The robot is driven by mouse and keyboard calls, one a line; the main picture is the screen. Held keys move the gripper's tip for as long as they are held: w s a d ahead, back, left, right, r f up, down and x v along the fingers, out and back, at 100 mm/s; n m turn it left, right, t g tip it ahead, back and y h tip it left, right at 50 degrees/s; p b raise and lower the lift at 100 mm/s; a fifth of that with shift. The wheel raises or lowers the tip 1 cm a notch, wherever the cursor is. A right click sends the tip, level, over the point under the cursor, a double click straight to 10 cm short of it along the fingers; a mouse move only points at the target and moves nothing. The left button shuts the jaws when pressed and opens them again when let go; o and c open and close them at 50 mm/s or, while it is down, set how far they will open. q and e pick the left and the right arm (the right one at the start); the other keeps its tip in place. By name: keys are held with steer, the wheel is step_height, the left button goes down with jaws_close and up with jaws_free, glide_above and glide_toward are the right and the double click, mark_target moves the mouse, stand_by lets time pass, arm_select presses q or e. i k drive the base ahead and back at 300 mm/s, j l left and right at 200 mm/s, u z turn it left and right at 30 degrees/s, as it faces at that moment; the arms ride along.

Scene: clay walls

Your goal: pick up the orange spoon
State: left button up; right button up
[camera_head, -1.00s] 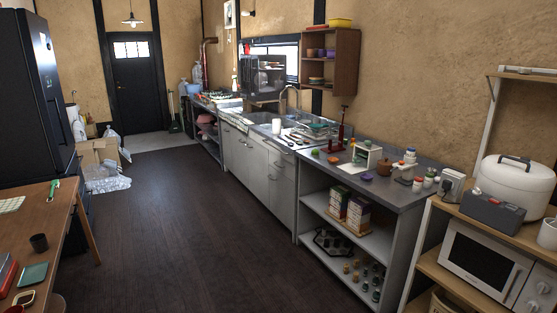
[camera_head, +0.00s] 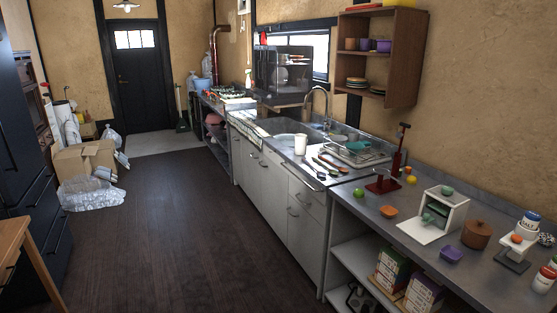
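Several long thin utensils lie side by side on the steel counter (camera_head: 296,172) just right of the sink. One of them looks orange-brown and may be the orange spoon (camera_head: 330,163), but it is too small to be sure of its shape. A white cup (camera_head: 300,144) stands left of the utensils, and a dish rack (camera_head: 357,153) stands to their right. Neither of my grippers is in view.
The dark wood floor (camera_head: 165,220) is clear along the counter. A wooden table corner (camera_head: 12,236) is at lower left. A cardboard box (camera_head: 84,158) and plastic bags sit by the left wall. A red stand (camera_head: 383,184) and small items crowd the right counter.

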mark_target(342, 169)
steer(key=i, duration=0.95)
steer(key=i+z, duration=0.1)
steer(key=i, duration=0.85)
steer(key=i+j, duration=0.2)
steer(key=i, duration=0.75)
